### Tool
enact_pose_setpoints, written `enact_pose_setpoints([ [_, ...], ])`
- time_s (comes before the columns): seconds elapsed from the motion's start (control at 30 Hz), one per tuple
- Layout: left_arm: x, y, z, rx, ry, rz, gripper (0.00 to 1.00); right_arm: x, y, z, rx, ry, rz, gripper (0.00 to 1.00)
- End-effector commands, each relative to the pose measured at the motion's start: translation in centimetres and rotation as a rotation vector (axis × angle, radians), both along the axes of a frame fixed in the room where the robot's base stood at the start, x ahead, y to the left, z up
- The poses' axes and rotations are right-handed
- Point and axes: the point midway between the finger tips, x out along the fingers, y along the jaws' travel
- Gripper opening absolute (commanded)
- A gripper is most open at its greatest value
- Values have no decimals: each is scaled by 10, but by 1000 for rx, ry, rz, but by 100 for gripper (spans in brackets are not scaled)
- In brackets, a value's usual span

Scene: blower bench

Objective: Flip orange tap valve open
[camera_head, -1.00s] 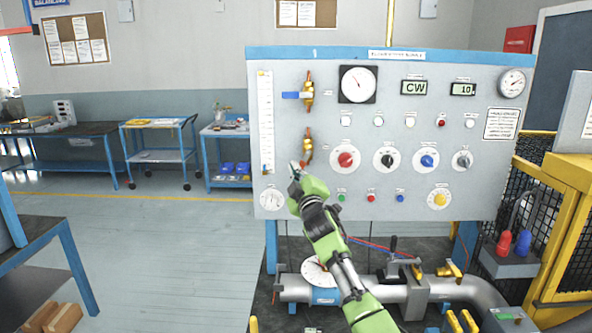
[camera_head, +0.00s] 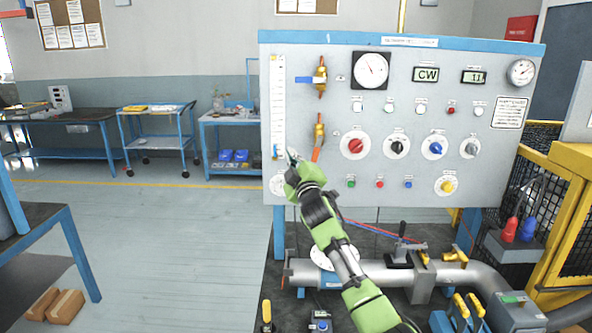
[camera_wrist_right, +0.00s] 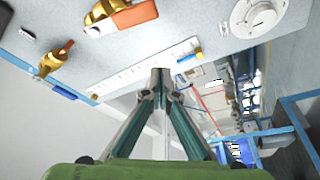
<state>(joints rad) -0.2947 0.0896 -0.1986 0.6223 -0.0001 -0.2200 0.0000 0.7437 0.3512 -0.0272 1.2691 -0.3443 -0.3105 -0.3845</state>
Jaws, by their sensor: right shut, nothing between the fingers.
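The orange tap valve (camera_head: 318,132) is on the left part of the grey panel. Its orange handle (camera_head: 316,153) points down and slightly left, roughly along the brass body. In the right wrist view the orange handle (camera_wrist_right: 135,14) shows at the top beside its brass body. My right gripper (camera_head: 291,154) is left of the handle, apart from it, near the lower end of the white scale. In the wrist view its fingertips (camera_wrist_right: 161,74) are together with nothing between them. My left gripper is not in view.
A second brass valve (camera_head: 320,76) above has a blue handle (camera_head: 304,80) pointing left. The white scale (camera_head: 278,100) runs down the panel's left edge.

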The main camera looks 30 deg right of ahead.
Motion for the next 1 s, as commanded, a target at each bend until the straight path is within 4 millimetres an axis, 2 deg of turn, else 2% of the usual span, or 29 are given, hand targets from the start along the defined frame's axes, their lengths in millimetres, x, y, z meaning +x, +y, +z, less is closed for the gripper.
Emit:
enact_pose_setpoints([
  [0.13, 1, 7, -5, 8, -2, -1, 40, -15, 2, -3, -2, 1, -1, 0],
  [0.4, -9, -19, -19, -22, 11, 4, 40, -53, 11, -7, -2, -1, 0, 0],
  [0.6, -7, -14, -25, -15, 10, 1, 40, -75, 16, -7, -1, 0, 0, 0],
  [0.8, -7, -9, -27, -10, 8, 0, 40, -85, 18, -7, -1, 1, -1, 0],
  [1.0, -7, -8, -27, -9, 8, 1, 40, -86, 19, -6, 0, 0, -1, 0],
])
